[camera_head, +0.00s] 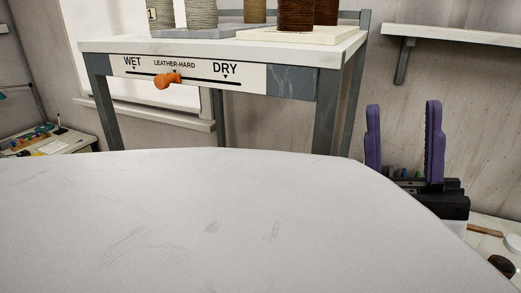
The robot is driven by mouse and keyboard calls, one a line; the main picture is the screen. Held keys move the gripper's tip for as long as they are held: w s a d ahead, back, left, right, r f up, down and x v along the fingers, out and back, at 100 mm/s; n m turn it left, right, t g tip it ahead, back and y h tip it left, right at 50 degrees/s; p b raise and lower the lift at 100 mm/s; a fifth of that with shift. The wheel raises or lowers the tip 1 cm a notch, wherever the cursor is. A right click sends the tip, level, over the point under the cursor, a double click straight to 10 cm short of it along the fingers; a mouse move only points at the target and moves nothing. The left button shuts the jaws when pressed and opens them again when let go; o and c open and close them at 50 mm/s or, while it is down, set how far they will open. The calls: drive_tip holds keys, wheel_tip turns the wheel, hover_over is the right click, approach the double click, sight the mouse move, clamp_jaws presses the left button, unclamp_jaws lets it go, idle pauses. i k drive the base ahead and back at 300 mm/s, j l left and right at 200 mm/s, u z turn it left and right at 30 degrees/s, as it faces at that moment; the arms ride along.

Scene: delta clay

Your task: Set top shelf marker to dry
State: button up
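The top shelf (215,46) carries a white scale label (205,71) on its front edge, marked WET at the left, LEATHER-HARD in the middle and DRY at the right. The orange marker (165,81) sits on the black slot line, left of centre, between WET and LEATHER-HARD. My gripper (403,140) is at the right, with two purple fingers pointing up and spread wide apart. It is open and empty, to the right of the shelf and lower than the label. Its distance from the marker in depth is hard to tell.
Several clay pots (296,14) stand on boards on the shelf. A large pale surface, apparently my own body, fills the lower foreground. A wall shelf (455,35) is at upper right. A cluttered desk (45,143) is at left. Grey shelf legs (328,125) stand near my gripper.

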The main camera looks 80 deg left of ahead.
sight(162, 81)
drive_tip(key=l+u, duration=0.15)
drive_tip(key=u, duration=0.35)
drive_tip(key=k+l+u, duration=0.1)
drive_tip(key=u, duration=0.35)
drive_tip(key=j+u, duration=0.1)
drive_tip(key=u, duration=0.4)
drive_tip(key=i+u, duration=0.15)
drive_tip(key=u, duration=0.8)
drive_tip(key=i+j, duration=0.05)
